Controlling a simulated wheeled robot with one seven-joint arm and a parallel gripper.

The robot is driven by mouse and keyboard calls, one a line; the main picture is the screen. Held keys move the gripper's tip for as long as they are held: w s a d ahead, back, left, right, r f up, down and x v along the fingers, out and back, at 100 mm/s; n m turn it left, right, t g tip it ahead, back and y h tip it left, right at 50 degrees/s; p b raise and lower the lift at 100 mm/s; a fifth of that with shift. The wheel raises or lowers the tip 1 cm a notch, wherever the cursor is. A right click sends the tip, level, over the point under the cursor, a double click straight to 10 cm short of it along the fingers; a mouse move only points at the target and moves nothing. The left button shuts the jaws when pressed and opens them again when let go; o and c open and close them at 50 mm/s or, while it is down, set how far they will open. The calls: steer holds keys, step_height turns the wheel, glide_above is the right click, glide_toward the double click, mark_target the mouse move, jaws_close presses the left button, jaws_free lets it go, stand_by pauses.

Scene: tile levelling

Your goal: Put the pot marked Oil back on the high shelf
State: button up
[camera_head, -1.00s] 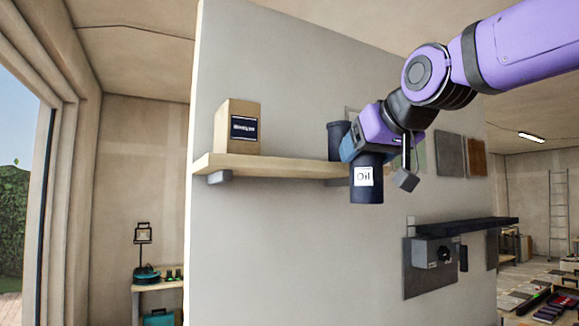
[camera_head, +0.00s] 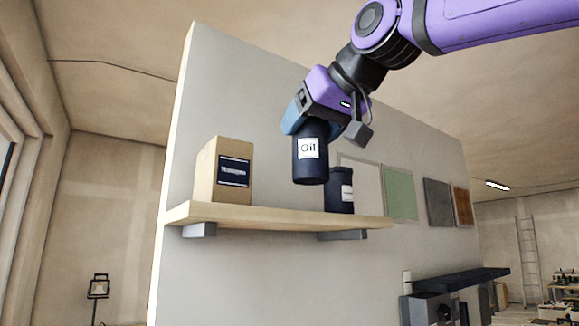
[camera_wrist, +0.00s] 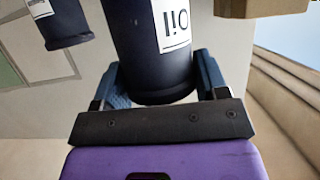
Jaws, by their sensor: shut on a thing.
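The dark pot marked Oil (camera_head: 310,165) is held upright in my gripper (camera_head: 308,125), with its white label facing the head camera. My gripper is shut on it; in the wrist view the pot (camera_wrist: 150,50) sits between the two blue fingers (camera_wrist: 160,85). In the head view the pot appears in front of or above the high wooden shelf (camera_head: 280,215), between the box and another dark pot. Its base shows higher than the shelf's front edge. I cannot tell how far it is from the shelf in depth.
A cardboard box (camera_head: 206,172) with a dark label stands on the shelf's left part. A second dark pot (camera_head: 341,190) with a white label stands to the right, partly hidden by the Oil pot. Between them is some bare shelf. A lower dark shelf (camera_head: 460,281) is at right.

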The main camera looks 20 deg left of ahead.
mark_target(325, 122)
steer(key=shift+d+f+x, duration=0.15)
steer(key=shift+f+x, duration=0.05)
steer(key=shift+x, duration=1.15)
steer(key=shift+d+f+x, duration=0.15)
steer(key=shift+f+x, duration=0.05)
steer(key=shift+x, duration=1.1)
steer(key=shift+d+f+x, duration=0.1)
steer(key=shift+f+x, duration=0.1)
steer(key=shift+x, duration=1.15)
steer(key=shift+w+f, duration=0.1)
steer(key=o, duration=1)
steer(key=v, duration=1.2)
